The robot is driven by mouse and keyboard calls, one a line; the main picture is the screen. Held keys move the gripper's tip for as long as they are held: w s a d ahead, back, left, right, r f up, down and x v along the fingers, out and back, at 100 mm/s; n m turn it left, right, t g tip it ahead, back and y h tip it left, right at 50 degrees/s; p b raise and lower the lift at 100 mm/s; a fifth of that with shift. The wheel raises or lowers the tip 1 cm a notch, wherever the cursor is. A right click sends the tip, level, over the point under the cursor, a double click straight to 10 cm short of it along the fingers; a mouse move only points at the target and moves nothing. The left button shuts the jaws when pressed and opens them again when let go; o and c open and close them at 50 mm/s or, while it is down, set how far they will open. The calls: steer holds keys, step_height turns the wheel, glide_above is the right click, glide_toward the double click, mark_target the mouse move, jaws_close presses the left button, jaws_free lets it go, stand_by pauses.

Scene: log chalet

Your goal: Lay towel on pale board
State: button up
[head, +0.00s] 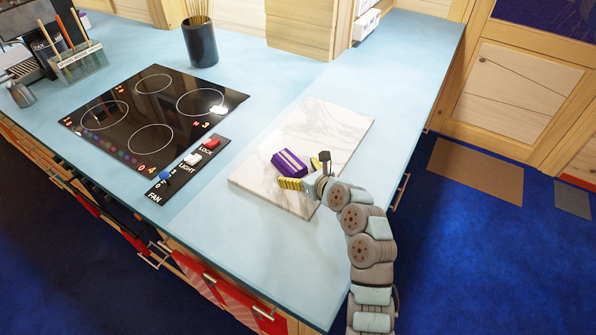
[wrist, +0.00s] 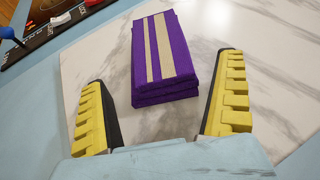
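A folded purple towel (head: 289,162) with pale stripes lies on the pale marbled board (head: 335,130) on the blue counter. In the wrist view the towel (wrist: 165,60) is a thick folded stack lying flat on the board (wrist: 265,35). My gripper (head: 305,172) is over the board beside the towel. In the wrist view my gripper (wrist: 162,115) has its yellow fingers wide apart, with the towel ahead and between their lines. Nothing is held between the fingers.
A black cooktop (head: 150,112) and a switch panel (head: 188,168) with knobs and rockers lie left of the board. A dark utensil cup (head: 201,42) stands behind. The counter (head: 405,60) is clear at the back right.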

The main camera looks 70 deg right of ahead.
steer(key=shift+s+r, duration=0.1)
steer(key=shift+r, duration=0.15)
steer(key=b+v, duration=0.1)
steer(key=v, duration=1)
steer(key=shift+s+a+r, duration=0.1)
steer(key=shift+s+a, duration=0.1)
steer(key=shift+s, duration=0.1)
stand_by(0.3)
